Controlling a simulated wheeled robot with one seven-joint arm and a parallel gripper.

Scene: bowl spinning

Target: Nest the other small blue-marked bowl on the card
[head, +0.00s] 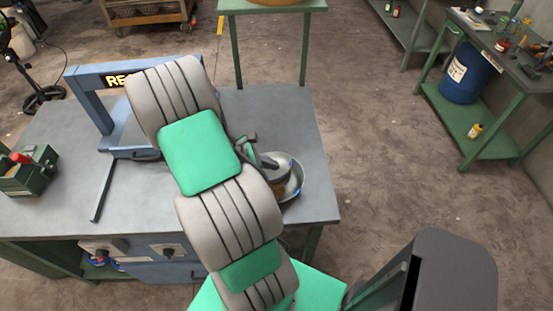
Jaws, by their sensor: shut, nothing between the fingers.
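A round silvery bowl with a dark bluish rim (298,176) is on the grey table near its right edge. Something brownish shows at its left side, too small and too covered to name. My gripper (268,161) is at the upper left of this bowl, partly hidden behind my arm, and it is shut and empty. I cannot tell whether it touches the bowl. I cannot make out the card or a separate small blue-marked bowl; my arm covers much of the table's middle.
The grey table (312,130) has bare room right of my arm. A blue press frame (92,85) with a lettered sign stands at the back left, and a green tool box (28,170) at the far left. A green stand (240,55) is behind the table.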

